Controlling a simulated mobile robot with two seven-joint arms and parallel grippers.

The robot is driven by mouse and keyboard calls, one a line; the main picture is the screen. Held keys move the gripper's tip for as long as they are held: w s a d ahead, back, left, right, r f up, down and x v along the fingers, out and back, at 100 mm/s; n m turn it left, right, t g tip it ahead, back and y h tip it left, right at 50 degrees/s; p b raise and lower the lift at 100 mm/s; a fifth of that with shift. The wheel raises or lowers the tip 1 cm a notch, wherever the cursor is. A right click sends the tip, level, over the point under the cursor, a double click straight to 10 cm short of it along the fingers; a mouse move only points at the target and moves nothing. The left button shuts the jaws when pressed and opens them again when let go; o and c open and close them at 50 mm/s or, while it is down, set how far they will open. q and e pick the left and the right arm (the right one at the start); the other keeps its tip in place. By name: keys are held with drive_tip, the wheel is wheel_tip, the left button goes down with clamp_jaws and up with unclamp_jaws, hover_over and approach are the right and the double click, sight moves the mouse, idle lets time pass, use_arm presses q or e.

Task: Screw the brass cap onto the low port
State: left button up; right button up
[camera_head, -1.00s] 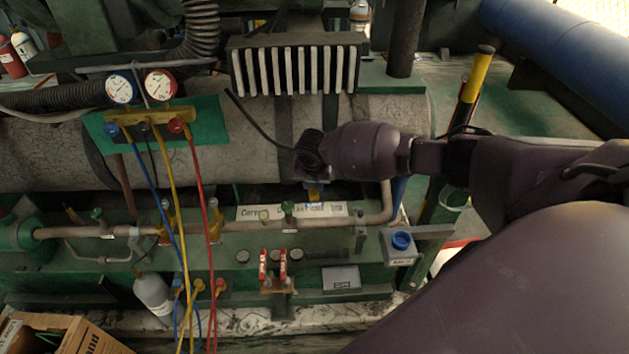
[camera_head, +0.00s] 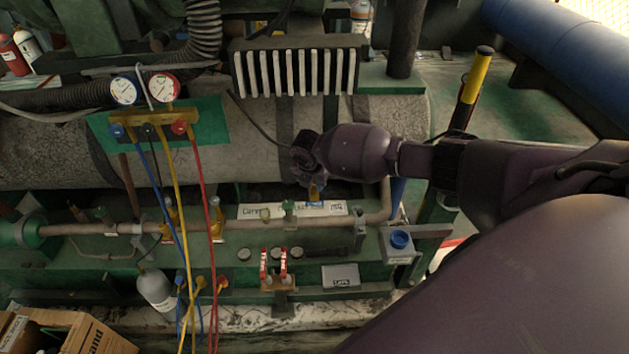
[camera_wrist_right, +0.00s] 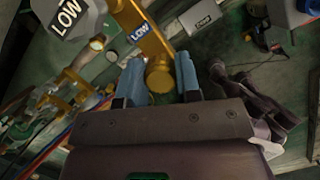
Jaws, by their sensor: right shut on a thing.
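My right gripper (camera_wrist_right: 159,82) is shut on the brass cap (camera_wrist_right: 160,78), which sits between its two bluish fingers. In the head view the right gripper (camera_head: 311,187) points down over the pipe run, mostly hidden by its own wrist. My left gripper is not in view.
The gauge manifold (camera_head: 150,121) with blue, yellow and red hoses hangs at the left. Brass valves (camera_head: 215,213) stand on the pipe left of the gripper.

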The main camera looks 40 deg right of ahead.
drive_tip(key=shift+m+g+p, duration=0.3)
drive_tip(key=shift+m+p, duration=0.15)
drive_tip(key=shift+m, duration=0.75)
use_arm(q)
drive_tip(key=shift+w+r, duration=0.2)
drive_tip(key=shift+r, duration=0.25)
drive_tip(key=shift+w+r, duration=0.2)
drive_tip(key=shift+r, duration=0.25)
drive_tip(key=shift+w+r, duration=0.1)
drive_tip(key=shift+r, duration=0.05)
use_arm(e)
drive_tip(key=shift+m, duration=0.6)
drive_tip(key=shift+s+m+g+p, duration=0.1)
drive_tip(key=shift+m+g+p, duration=0.45)
drive_tip(key=shift+m, duration=0.55)
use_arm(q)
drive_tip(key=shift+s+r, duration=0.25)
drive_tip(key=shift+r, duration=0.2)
use_arm(e)
drive_tip(key=shift+f+m, duration=0.1)
drive_tip(key=shift+m, duration=0.2)
